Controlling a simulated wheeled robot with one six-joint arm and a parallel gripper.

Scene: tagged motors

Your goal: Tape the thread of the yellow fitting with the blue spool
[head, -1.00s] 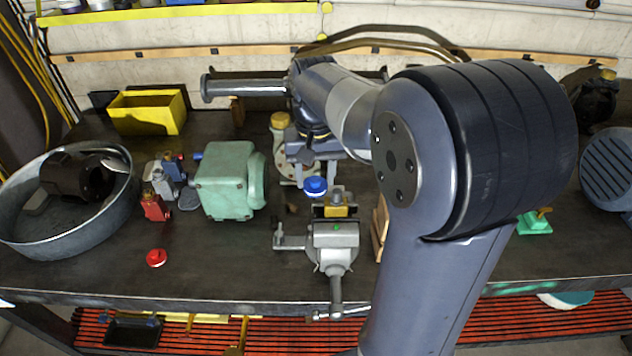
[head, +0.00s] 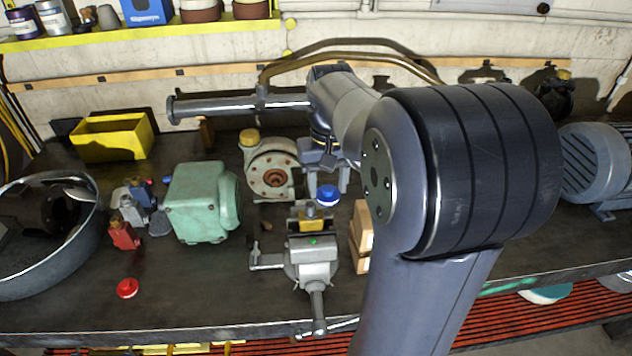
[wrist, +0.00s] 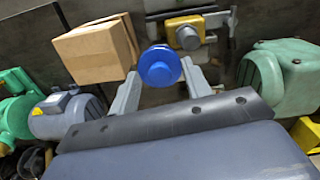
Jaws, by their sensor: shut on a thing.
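My gripper (wrist: 162,82) is shut on the blue spool (wrist: 160,66), which sits between its two fingertips in the wrist view. In the head view the blue spool (head: 327,195) hangs below my gripper (head: 327,180), just behind and to the right of the yellow fitting (head: 306,225). The yellow fitting is held in the jaws of a grey vise (head: 312,252). In the wrist view the yellow fitting (wrist: 187,30), with its round metal end, is up and right of the spool. A gap shows between them there. The thread's detail is too small to make out.
A cardboard box (wrist: 98,50) stands close to the right of the vise in the head view. A green pump housing (head: 203,203) and a cream flanged pump (head: 270,172) stand to the left. A red spool (head: 127,288) lies front left, with bare bench around it.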

